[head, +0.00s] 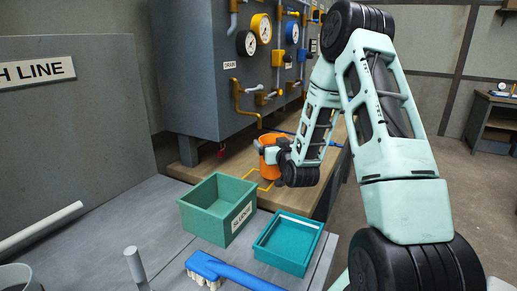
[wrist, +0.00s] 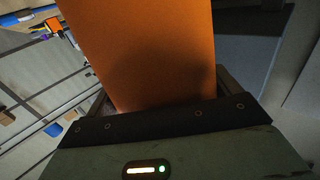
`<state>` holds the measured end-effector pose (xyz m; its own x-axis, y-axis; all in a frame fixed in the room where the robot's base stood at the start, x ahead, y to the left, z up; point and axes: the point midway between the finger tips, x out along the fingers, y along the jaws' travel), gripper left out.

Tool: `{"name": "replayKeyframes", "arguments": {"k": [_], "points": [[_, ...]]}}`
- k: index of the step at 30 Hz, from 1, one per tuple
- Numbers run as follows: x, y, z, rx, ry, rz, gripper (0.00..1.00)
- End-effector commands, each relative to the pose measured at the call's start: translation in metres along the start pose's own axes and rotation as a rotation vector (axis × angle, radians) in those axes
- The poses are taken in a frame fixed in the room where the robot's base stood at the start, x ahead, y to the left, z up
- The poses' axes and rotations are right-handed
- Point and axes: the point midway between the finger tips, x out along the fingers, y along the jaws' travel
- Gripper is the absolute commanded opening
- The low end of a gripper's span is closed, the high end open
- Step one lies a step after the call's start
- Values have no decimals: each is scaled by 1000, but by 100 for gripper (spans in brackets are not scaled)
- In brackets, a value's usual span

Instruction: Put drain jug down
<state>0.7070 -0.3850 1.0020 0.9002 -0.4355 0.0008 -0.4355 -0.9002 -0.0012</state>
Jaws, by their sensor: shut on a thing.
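The drain jug is the orange vessel (head: 269,160) below the grey cabinet in the head view. It fills much of the wrist view as a plain orange wall (wrist: 150,50). My gripper (head: 281,153) is shut on the jug from its right side; the fingers are partly hidden by the wrist. The jug looks upright in the head view, at the wooden bench (head: 232,170), near a yellow outline (head: 264,185) marked on the bench. I cannot tell whether its base touches the wood.
A green SLUDGE bin (head: 208,220) and a teal tray (head: 281,259) stand in front of the jug. A blue brush (head: 225,272) lies nearer. The grey cabinet (head: 195,65) has gauges and a brass drain pipe (head: 237,100) above the jug's left. Open floor lies to the right.

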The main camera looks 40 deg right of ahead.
Motion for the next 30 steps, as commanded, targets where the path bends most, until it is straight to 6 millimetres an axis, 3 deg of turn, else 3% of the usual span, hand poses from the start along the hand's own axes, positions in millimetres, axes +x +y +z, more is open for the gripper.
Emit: {"name": "replayKeyframes", "arguments": {"k": [3,12,19,30], "points": [[18,-18,-2,1,1,-3,62],[39,-39,-1,0,0,-2,62],[38,-38,30,0,-3,0,62],[38,-38,36,-1,1,0,62]]}}
